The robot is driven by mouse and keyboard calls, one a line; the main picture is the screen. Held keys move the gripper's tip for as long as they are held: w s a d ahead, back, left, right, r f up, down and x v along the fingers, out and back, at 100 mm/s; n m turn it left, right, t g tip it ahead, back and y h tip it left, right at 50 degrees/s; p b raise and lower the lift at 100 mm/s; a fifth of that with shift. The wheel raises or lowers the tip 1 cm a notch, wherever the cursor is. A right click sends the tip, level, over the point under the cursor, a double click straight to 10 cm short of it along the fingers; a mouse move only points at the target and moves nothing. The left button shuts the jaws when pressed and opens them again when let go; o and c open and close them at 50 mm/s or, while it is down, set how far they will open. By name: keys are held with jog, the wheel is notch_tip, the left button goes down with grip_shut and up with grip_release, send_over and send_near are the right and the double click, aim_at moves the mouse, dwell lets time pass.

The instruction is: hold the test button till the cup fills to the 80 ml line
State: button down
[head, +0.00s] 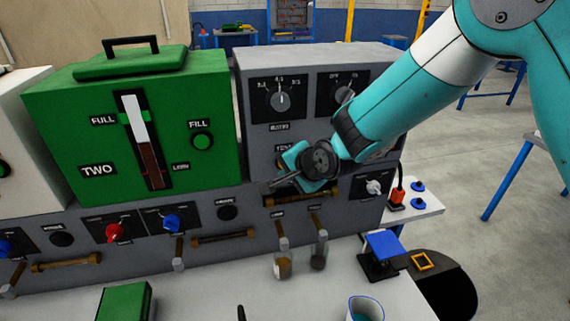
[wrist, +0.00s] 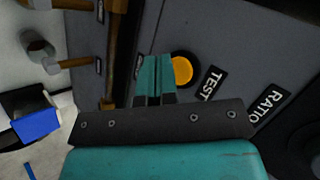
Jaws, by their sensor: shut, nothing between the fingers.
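The test button (wrist: 182,71) is a round orange-yellow button beside the TEST label (wrist: 213,84) in the wrist view. My gripper (wrist: 155,60) is shut and empty, its teal fingertips close beside the button; I cannot tell whether they touch it. In the head view my gripper (head: 290,157) is in front of the grey panel and mostly hides the button. Two small clear vessels stand below the panel: one with brownish contents (head: 284,264) and one darker (head: 320,252). A pale blue-rimmed cup (head: 365,308) stands at the front edge of view. No 80 ml line is readable.
A green tank (head: 62,130) with a level gauge stands left of the grey panel box (head: 255,60). Brass pipes (head: 223,237) and coloured valve knobs (head: 115,231) line the lower panel. A blue-topped stand (head: 383,244) is at the right of the bench.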

jog(key=s, duration=0.2)
jog(key=s+d+b, duration=0.1)
jog(key=s, duration=0.1)
jog(key=shift+s+d, duration=0.2)
jog(key=shift+s, duration=0.2)
jog(key=shift+r, duration=0.1)
jog(key=s+d+r+n+g, duration=0.2)
jog(key=s+d+n, duration=0.3)
jog(key=s, duration=0.3)
jog(key=s+d+r+n+g+h+b, duration=0.1)
jog(key=s+d+r+n+g, duration=0.2)
jog(key=s, duration=0.6)
jog(key=s+d+r+n+g+h+b, duration=0.1)
jog(key=s+d+r+n+g, duration=0.1)
jog(key=s+d+r+n, duration=0.3)
jog(key=s+d+n, duration=0.1)
jog(key=s+n, duration=0.1)
jog(key=s, duration=0.2)
jog(key=shift+d+r+g, duration=0.3)
jog(key=shift+d, duration=0.1)
dwell(1.4)
